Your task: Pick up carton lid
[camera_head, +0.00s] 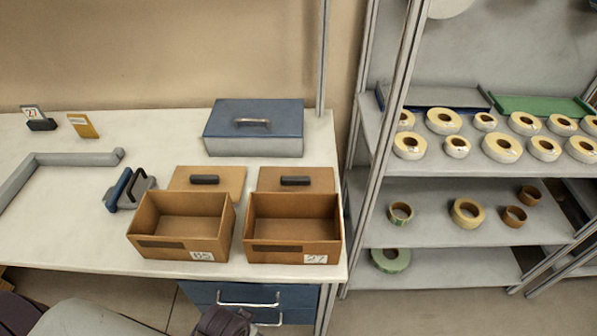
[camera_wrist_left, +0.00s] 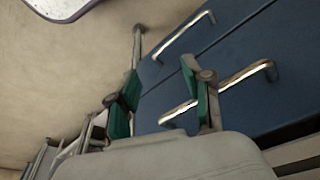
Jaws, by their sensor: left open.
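Two open brown cartons stand side by side near the table's front edge, the left carton (camera_head: 165,246) labelled 85 and the right carton (camera_head: 275,246) labelled 27. Behind each is a flat brown lid with a dark handle: the left lid (camera_head: 233,178) and the right lid (camera_head: 324,180). The cartons hide the lids' front edges. My left gripper (camera_head: 226,322) is low in front of the table, below and apart from the cartons and lids. My right gripper is not in view.
A blue-grey box (camera_head: 253,144) stands behind the lids. A blue and grey tool (camera_head: 128,189) lies left of the cartons. Blue drawers (camera_head: 203,292) with metal handles are under the table. A shelf rack (camera_head: 440,165) with tape reels stands right. The table's front left is clear.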

